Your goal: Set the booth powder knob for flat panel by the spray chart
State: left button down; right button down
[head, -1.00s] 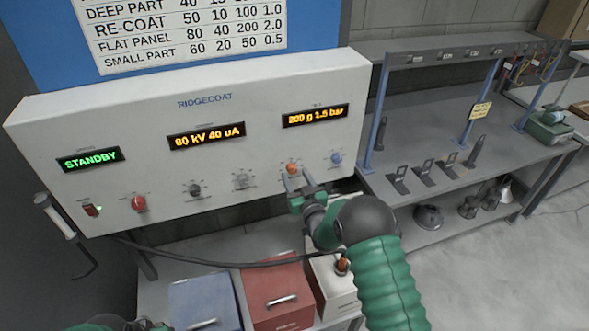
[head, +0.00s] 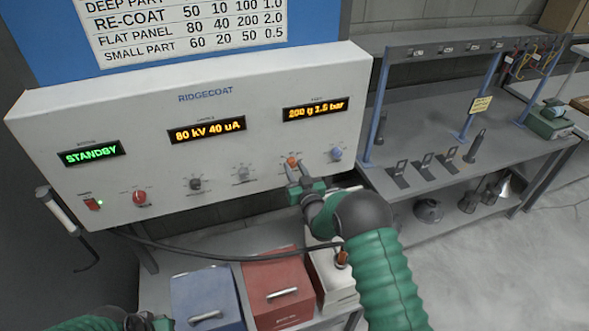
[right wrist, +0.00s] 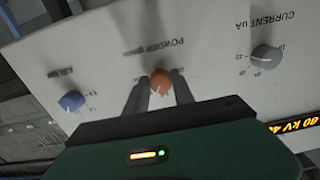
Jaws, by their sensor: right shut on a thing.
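The orange powder knob (head: 292,161) is on the white Ridgecoat panel (head: 215,118). My right gripper (head: 297,176) is at this knob. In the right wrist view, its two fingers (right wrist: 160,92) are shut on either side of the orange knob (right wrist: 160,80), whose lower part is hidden. The display (head: 315,109) above it reads 200 g 1.5 bar. The spray chart (head: 185,28) lists flat panel as 80, 40, 200, 2.0. My left gripper (head: 150,321) is at the bottom left edge, partly cut off; its jaws are unclear.
The blue air knob (head: 336,154) is just right of the orange one, and the grey current knob (right wrist: 267,56) shows in the wrist view. Other displays read STANDBY and 80 kV 40 uA. Blue, red and white boxes (head: 275,286) stand below the panel.

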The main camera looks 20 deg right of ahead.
jog(key=m+b, duration=0.1)
jog(key=b, duration=0.1)
jog(key=shift+f+m+b, duration=0.3)
jog(key=shift+f+b, duration=0.05)
jog(key=shift+f, duration=0.05)
jog(key=shift+r+m+b, duration=0.15)
jog(key=shift+m+b, duration=0.2)
jog(key=shift+m, duration=0.05)
jog(key=shift+r, duration=0.2)
jog(key=c, duration=1.1)
grip_release()
jog(key=shift+s, duration=0.15)
